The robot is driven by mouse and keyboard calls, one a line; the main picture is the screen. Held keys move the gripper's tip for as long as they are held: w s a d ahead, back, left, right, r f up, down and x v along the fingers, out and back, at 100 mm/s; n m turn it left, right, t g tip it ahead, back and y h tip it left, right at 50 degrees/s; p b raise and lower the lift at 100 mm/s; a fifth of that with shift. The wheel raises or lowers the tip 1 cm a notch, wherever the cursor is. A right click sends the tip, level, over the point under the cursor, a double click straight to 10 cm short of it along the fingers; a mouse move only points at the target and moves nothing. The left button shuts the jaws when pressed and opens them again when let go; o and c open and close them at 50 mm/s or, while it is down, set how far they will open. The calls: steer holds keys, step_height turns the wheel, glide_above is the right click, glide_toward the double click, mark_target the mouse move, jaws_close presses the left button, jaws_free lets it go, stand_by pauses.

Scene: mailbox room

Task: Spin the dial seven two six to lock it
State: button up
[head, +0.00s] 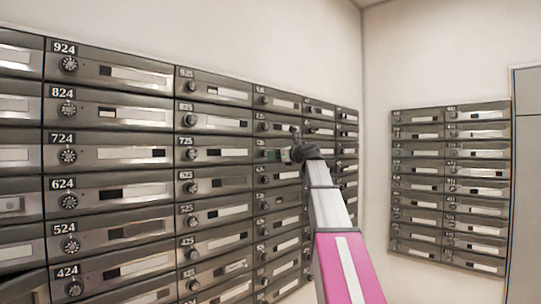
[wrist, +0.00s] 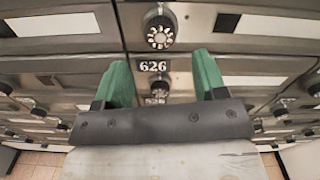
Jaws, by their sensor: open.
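In the wrist view a round dial with a white-marked ring (wrist: 159,32) sits directly above the 626 label (wrist: 153,66). Its own label is out of view; its place above box 626 fits box 726. My gripper (wrist: 160,62) is open, its two green fingers apart and empty. The fingers point toward the mailbox fronts, their tips just below the upper dial in the picture. The 626 dial (wrist: 157,98) shows between the fingers, partly hidden by my gripper. In the head view my gripper (head: 272,155) is at the third column, right of box 725 (head: 218,152). Contact cannot be told.
Rows of similar grey mailboxes with dials fill the left wall, including box 724 (head: 120,155). A second mailbox bank (head: 449,185) hangs on the right wall. A door or panel (head: 527,190) stands at the far right. Tiled floor (wrist: 40,165) shows low in the wrist view.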

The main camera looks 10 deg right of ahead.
steer(key=v, duration=0.5)
stand_by(0.3)
steer(key=s+a+f+n+g+h, duration=0.2)
steer(key=f+n, duration=0.2)
steer(key=f, duration=1.1)
steer(key=s+a+f+n+g+h, duration=0.1)
steer(key=a+f+n+g, duration=0.2)
steer(key=f, duration=1.2)
steer(key=s+a+f+n+g+h, duration=0.15)
steer(key=f+n, duration=0.35)
steer(key=f, duration=0.9)
steer(key=s+f+n+g+h, duration=0.3)
steer(key=s+f+n, duration=0.4)
steer(key=s+f, duration=0.5)
steer(key=s+f+n+g+h, duration=0.3)
steer(key=s+f+n+g, duration=0.2)
steer(key=s+f, duration=0.6)
steer(key=shift+s+f+n, duration=0.4)
steer(key=shift+f+n, duration=0.9)
steer(key=shift+f, duration=1.9)
steer(key=shift+c, duration=0.3)
